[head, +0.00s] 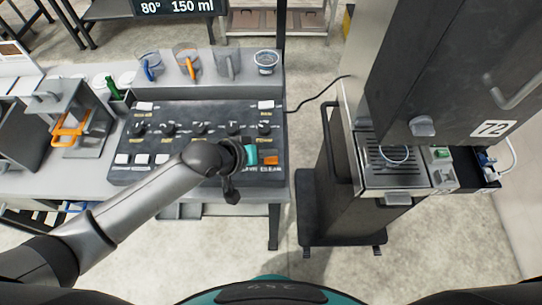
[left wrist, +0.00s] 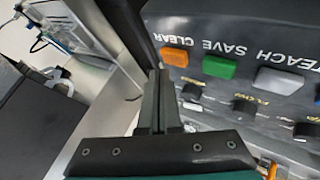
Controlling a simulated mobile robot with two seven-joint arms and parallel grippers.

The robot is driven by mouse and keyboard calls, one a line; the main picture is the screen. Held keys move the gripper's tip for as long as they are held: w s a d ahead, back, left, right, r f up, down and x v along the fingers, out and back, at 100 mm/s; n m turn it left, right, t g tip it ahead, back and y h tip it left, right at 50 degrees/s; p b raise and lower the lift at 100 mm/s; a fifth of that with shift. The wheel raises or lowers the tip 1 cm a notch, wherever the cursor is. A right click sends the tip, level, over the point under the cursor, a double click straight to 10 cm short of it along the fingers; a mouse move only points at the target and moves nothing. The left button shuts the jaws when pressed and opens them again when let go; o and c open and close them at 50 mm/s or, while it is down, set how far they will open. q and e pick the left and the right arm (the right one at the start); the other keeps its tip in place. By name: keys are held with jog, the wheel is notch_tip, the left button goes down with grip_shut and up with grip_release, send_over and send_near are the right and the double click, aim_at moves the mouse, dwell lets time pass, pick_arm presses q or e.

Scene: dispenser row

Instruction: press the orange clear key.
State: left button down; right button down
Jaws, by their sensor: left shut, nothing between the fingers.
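The orange clear key (head: 271,160) is at the front right of the dark control panel (head: 190,117). A green save key (left wrist: 219,67) and a grey teach key (left wrist: 278,81) sit in the same row. My left gripper (head: 231,188) is by the panel's front edge, left of the orange key in the head view. In the left wrist view its shut, empty fingers (left wrist: 159,73) end just below the orange key in the picture. I see no contact with it. My right gripper is out of view.
Several jugs, one with an orange handle (head: 187,66), stand on the shelf behind the panel. A machine with a drip tray (head: 389,165) stands to the right, past a gap of bare floor. A black cable (head: 318,93) runs across that gap.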

aim_at(268, 162)
pick_arm(q)
jog(key=shift+f, duration=0.15)
dwell(0.3)
jog(key=shift+f, duration=0.3)
jog(key=shift+f+b, duration=0.3)
jog(key=shift+f, duration=0.2)
dwell(0.7)
jog(key=shift+r+p, duration=0.9)
jog(key=shift+p, duration=0.2)
jog(key=shift+r, duration=0.1)
notch_tip(268, 162, up, 5)
jog(key=p, duration=0.5)
jog(key=shift+p, duration=0.35)
